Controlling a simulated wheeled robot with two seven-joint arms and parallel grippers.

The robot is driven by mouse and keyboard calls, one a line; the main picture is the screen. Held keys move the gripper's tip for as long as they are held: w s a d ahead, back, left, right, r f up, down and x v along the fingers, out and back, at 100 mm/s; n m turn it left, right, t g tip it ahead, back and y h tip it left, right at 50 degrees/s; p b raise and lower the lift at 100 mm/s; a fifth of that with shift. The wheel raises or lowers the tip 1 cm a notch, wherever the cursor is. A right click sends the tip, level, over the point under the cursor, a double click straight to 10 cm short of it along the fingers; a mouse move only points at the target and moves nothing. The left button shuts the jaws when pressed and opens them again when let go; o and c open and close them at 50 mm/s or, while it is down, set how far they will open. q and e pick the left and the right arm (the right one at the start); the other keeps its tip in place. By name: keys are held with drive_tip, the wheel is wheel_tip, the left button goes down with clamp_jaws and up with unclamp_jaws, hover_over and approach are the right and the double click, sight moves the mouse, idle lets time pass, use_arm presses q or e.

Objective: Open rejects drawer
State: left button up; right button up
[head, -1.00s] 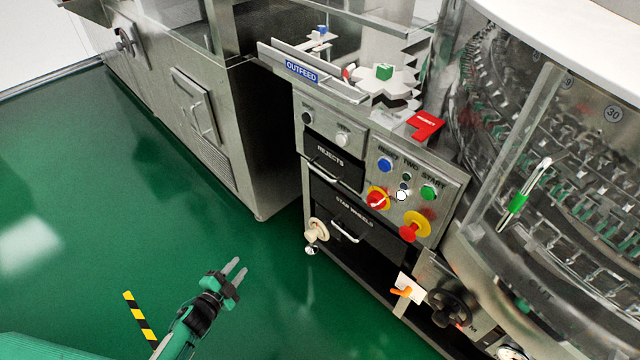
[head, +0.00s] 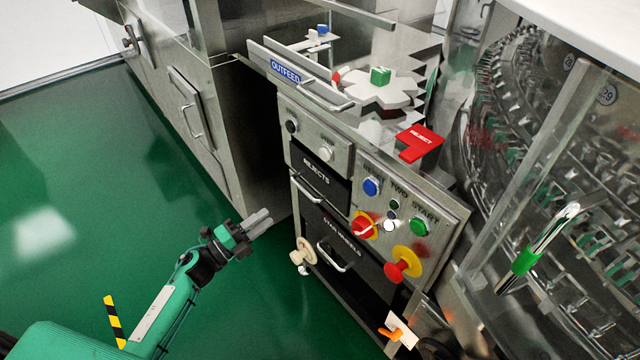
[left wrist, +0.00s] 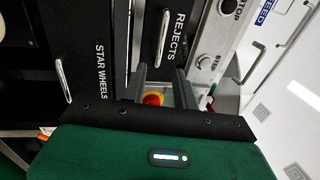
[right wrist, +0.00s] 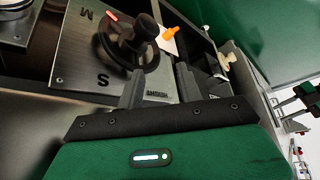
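The rejects drawer (head: 330,185) is a black front labelled REJECTS in the steel cabinet, with a silver bar handle (head: 312,190). It looks closed. My left gripper (head: 268,217) is open and empty, to the left of the drawer and apart from its handle. In the left wrist view the REJECTS front (left wrist: 178,20) and its handle (left wrist: 164,36) are ahead of my left gripper's fingers (left wrist: 160,78). My right gripper (right wrist: 160,82) is open and empty, in front of a panel with a black knob (right wrist: 130,42); it is out of the head view.
Below is the STAR WHEELS drawer (head: 350,240) with its own handle (head: 331,259). A cream hand wheel (head: 303,252) is low at the left. Green floor on the left is free.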

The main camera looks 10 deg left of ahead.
sight(304, 188)
use_arm(q)
drive_tip(key=x, duration=1.4)
drive_tip(key=shift+s, duration=0.1)
drive_tip(key=shift+c, duration=0.4)
clamp_jaws()
